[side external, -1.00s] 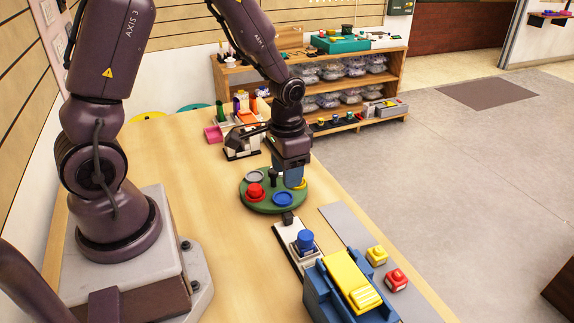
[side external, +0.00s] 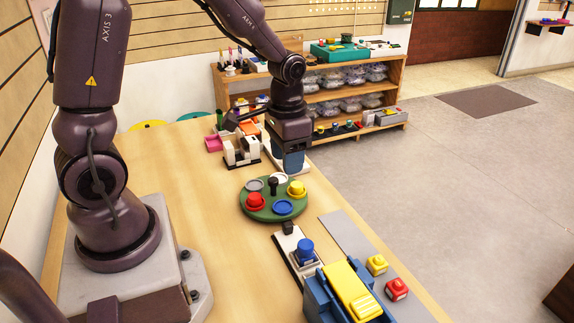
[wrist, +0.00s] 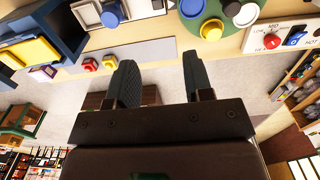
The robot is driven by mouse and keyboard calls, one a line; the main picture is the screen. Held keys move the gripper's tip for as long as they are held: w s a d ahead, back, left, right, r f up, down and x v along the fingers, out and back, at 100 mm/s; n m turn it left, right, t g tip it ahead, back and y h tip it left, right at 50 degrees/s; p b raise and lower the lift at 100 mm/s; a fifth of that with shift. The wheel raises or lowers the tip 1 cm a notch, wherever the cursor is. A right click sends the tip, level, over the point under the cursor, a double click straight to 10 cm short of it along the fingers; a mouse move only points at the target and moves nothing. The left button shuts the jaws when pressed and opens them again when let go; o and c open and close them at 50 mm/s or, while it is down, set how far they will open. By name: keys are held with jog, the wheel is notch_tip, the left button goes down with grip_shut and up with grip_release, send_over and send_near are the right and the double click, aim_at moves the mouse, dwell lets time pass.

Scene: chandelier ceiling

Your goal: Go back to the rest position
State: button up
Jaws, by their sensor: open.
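My gripper (side external: 288,160) is above the table's far right edge, just behind the round green turntable in the side external view. In the wrist view my gripper (wrist: 158,80) shows its two fingers wide apart with nothing between them. The green turntable (side external: 247,205) carries a red piece (side external: 256,201), a yellow piece (side external: 297,189), a blue disc (side external: 283,207), a grey disc and a pale disc. A dark knob stands at its middle. In the wrist view the yellow piece (wrist: 211,30) sits near the turntable's edge, apart from my fingers.
A blue piece (side external: 305,249) stands on a black-and-white fixture beside a blue-and-yellow machine (side external: 346,292). Yellow (side external: 376,265) and red (side external: 396,289) pieces sit on a grey strip. A white-and-black fixture (side external: 240,152) stands behind the turntable. A shelf (side external: 398,75) is beyond the table.

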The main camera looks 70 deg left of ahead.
jog(key=shift+r, duration=0.25)
jog(key=shift+c, duration=0.5)
grip_shut()
dwell(0.8)
